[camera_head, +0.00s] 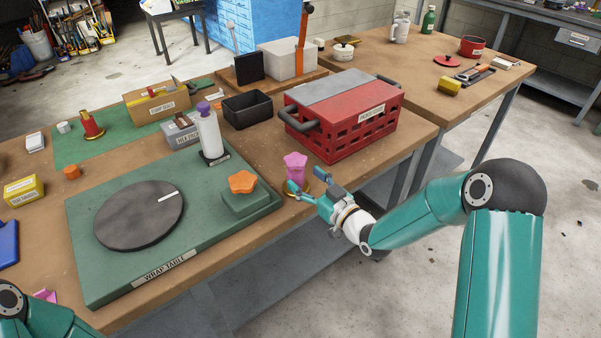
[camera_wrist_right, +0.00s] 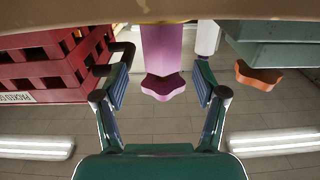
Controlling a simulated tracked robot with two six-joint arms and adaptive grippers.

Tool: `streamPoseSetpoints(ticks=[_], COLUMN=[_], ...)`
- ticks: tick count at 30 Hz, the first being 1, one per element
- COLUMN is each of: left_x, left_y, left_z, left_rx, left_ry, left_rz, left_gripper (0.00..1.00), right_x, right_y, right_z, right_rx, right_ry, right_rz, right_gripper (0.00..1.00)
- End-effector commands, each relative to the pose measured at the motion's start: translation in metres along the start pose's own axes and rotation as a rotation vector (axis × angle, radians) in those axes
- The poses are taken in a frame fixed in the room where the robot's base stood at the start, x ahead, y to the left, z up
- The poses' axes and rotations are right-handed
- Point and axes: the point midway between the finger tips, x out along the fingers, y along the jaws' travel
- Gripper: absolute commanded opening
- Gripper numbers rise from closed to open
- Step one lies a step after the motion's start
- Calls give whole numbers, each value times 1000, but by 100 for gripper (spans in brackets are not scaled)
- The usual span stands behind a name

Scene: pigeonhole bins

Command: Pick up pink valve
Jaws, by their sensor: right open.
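The pink valve (camera_head: 295,166) stands upright at the front edge of the wooden bench, on a small yellowish base, with a flared lobed top. My right gripper (camera_head: 307,182) is open beside it, low on its near side. In the right wrist view, which looks upside down, the pink valve (camera_wrist_right: 165,52) shows between the two spread fingers (camera_wrist_right: 163,75). A gap shows on each side of it, and it is not gripped. My left arm shows only at the bottom left corner of the head view; its gripper is out of frame.
A red slotted crate (camera_head: 345,130) stands just behind the valve. Left of it is the green wrap table (camera_head: 110,245) with a dark disc (camera_head: 139,215), an orange star knob (camera_head: 242,182) and a white bottle (camera_head: 209,135). Open floor lies right of the bench.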

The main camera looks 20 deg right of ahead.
Motion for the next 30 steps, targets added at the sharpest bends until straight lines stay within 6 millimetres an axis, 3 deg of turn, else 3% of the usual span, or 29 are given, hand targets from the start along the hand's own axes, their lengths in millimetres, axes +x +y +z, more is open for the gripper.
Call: streamPoseSetpoints(ticks=[9, 18, 30], left_x=[-16, -16, -16], left_y=[6, 6, 6], left_z=[0, 0, 0], left_rx=[0, 0, 0], left_ry=[0, 0, 0], left_rz=[0, 0, 0], left_gripper=[40, 40, 40], right_x=[41, 46, 45], right_y=[-2, -1, -1], right_z=[-1, 0, 0], right_rx=[0, 1, 1], right_ry=[1, 0, 0], right_rz=[0, 1, 2], right_gripper=[71, 71, 4])
